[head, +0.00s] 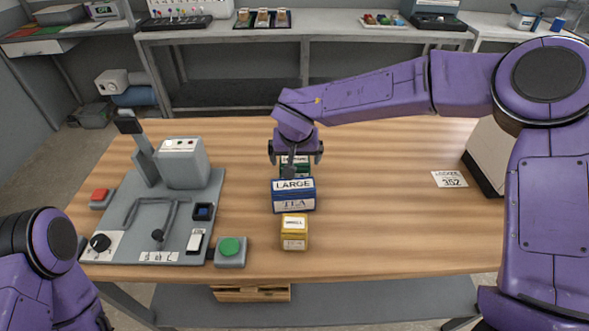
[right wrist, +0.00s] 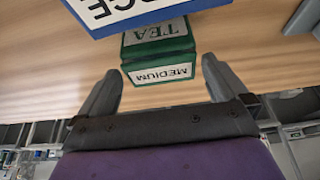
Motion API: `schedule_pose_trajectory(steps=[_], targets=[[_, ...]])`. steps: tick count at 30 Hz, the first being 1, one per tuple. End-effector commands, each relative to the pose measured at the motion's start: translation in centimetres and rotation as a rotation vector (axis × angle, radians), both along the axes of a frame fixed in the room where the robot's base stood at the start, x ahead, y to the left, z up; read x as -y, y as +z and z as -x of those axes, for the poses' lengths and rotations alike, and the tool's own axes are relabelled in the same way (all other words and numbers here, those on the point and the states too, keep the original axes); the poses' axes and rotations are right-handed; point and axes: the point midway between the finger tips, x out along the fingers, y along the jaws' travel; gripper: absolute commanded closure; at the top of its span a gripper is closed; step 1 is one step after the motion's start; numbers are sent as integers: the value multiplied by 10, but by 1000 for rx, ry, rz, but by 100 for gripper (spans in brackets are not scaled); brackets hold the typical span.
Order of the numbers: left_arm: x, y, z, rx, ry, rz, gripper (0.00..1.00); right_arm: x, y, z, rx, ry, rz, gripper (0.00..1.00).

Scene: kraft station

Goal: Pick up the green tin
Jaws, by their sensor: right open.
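The green tin (head: 296,168) stands on the wooden table behind the blue tin and is partly hidden by it and by my right gripper. In the right wrist view the green tin (right wrist: 158,55) shows upside down, with the words TEA and MEDIUM. My right gripper (head: 294,158) is over the far side of the green tin. In the right wrist view its fingers (right wrist: 160,85) are spread, with the green tin ahead of the gap between them. I cannot tell how high the fingers are. My left arm shows at the lower left, but its gripper is not in view.
The blue tin (head: 294,196), labelled LARGE, stands just in front of the green tin. A small yellow tin (head: 294,232) stands nearer the front edge. A grey device panel (head: 180,215) and green button (head: 230,246) are at left. A label card (head: 449,179) lies at right, with bare table between.

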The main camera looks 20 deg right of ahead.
Motion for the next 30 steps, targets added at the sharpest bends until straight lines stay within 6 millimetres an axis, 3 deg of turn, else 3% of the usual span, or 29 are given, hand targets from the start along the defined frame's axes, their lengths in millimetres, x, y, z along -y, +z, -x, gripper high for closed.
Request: schedule_pose_trajectory(steps=[4, 11, 15, 16, 24, 30], targets=[[0, 3, 0, 1, 0, -1, 35, 1, -17, -7, 0, 1, 0, 0], [0, 2, 0, 0, 0, 0, 35, 1, -19, -8, 1, 3, -1, 0], [0, 2, 0, 0, 0, 0, 35, 1, -19, -8, 1, 3, -1, 46], [0, 2, 0, 0, 0, 0, 35, 1, -19, -8, 0, 3, -1, 53], [0, 2, 0, 0, 0, 0, 35, 1, -16, -8, 1, 2, -1, 53], [0, 0, 0, 0, 0, 0, 35, 1, 25, -9, 7, 0, -5, 53]])
